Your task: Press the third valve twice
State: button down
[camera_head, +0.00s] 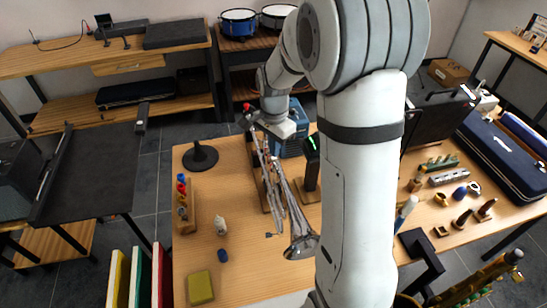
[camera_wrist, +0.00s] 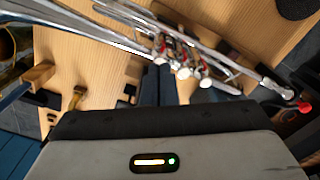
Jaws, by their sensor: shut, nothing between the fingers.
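I cannot tell whether the fingertips touch a valve. In the head view my arm hides part of the table.
A blue case (camera_head: 290,148) stands behind.

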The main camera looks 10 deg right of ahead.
jog(key=shift+f+b, duration=1)
jog(key=shift+f, duration=0.45)
notch_tip(320, 180, up, 7)
jog(key=p, duration=0.5)
dwell(0.6)
jog(key=s+r+n+t, duration=0.1)
jog(key=s+r+n, duration=0.2)
jog(key=s, duration=0.4)
jog(key=s+r+n+t+b, duration=0.1)
jog(key=s+r+n, duration=0.2)
jog(key=s+n, duration=0.2)
jog(key=s+r+n+t, duration=0.1)
jog(key=s+r+n, duration=0.2)
jog(key=s, duration=0.7)
jog(key=shift+n, duration=0.6)
